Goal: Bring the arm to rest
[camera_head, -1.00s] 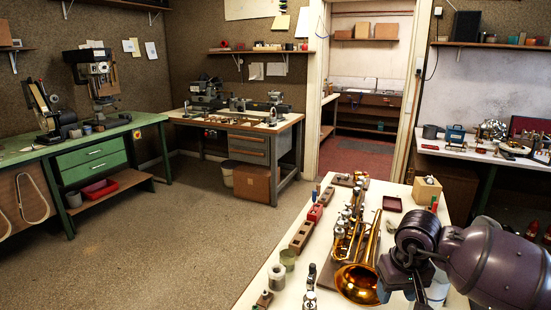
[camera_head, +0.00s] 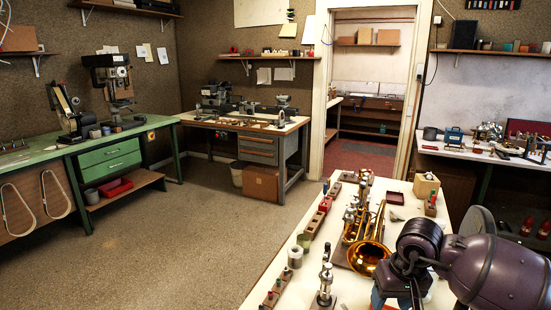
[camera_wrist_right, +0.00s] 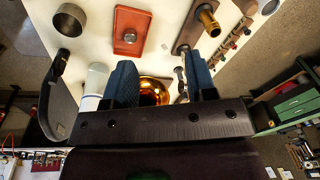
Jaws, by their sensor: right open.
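My right arm, in purple housing, comes in from the right in the head view. My right gripper (camera_head: 392,300) points down at the front right of the near workbench (camera_head: 330,240), partly cut off by the frame's lower edge. In the wrist view its two blue fingers stand apart with nothing held between them (camera_wrist_right: 160,72). A brass horn (camera_head: 368,254) lies on the bench just left of the gripper in the head view. Part of its bell (camera_wrist_right: 154,92) shows behind the fingers in the wrist view. My left gripper is not in view.
A cardboard box (camera_head: 426,186), a small red tray (camera_head: 395,198) and several tools and blocks (camera_head: 318,222) stand on the near bench. A green bench (camera_head: 60,150) stands left. A lathe bench (camera_head: 250,120) is at the back. The floor (camera_head: 190,240) between is clear.

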